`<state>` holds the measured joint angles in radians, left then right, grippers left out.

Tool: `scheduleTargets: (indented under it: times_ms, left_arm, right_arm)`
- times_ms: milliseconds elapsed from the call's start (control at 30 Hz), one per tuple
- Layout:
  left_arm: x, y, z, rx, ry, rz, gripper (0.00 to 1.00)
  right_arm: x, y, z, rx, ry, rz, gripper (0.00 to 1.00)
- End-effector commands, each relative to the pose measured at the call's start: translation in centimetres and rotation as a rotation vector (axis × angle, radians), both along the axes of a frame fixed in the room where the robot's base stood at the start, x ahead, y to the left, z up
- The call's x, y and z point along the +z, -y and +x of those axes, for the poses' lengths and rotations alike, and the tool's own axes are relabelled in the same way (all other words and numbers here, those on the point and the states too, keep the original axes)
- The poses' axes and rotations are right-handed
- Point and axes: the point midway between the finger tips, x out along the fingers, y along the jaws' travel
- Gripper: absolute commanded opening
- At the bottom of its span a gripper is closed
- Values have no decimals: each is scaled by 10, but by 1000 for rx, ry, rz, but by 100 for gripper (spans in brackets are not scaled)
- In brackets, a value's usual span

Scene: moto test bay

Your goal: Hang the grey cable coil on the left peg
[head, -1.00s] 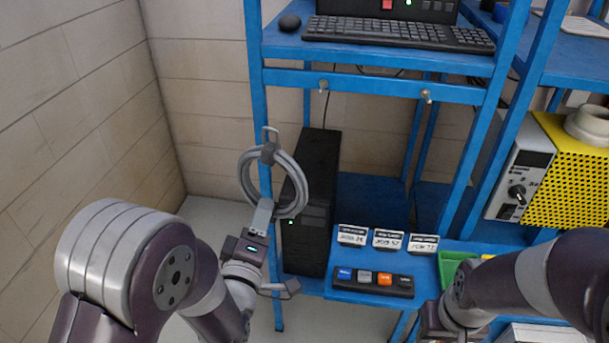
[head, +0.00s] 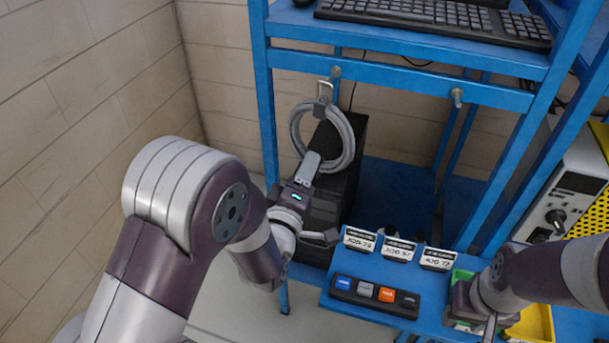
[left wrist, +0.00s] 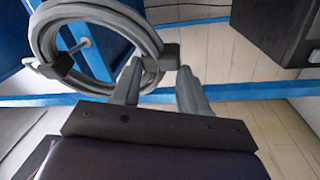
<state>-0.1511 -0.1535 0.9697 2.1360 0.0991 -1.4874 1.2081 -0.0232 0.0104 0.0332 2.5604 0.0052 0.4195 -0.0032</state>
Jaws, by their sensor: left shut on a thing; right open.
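The grey cable coil (head: 350,142) is a ring bound by dark straps, with a pale hanging loop (head: 324,88) at its top. My left gripper (head: 312,164) is shut on the coil's lower edge and holds it upright in front of the rack. The left peg (head: 335,72) sticks out of the blue crossbar just above the loop. I cannot tell whether loop and peg touch. In the left wrist view, the coil (left wrist: 138,28) fills the upper left, and a peg (left wrist: 84,42) shows through its ring. My right gripper (head: 478,312) is open at lower right; its fingertips are unclear.
A right peg (head: 457,97) is bare on the same crossbar (head: 400,84). A black computer tower (head: 350,180) stands behind the coil. A button box (head: 374,297), label cards (head: 398,250) and bins (head: 535,325) occupy the lower shelf. A keyboard (head: 435,18) lies above.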

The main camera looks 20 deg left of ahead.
Motion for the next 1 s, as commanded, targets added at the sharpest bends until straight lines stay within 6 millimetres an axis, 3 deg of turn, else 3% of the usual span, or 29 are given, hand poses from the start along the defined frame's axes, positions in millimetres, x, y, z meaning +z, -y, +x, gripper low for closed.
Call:
scheduleTargets:
  times_ms: [700, 1000]
  left_arm:
    - [-4, 2, 59, 0, 3, 0, 0]
    - [-14, 2, 70, 0, 3, 0, 0]
  right_arm:
    - [-4, 0, 0, 0, 0, 0, 43]
    - [-21, 0, 0, 0, 0, 0, 43]
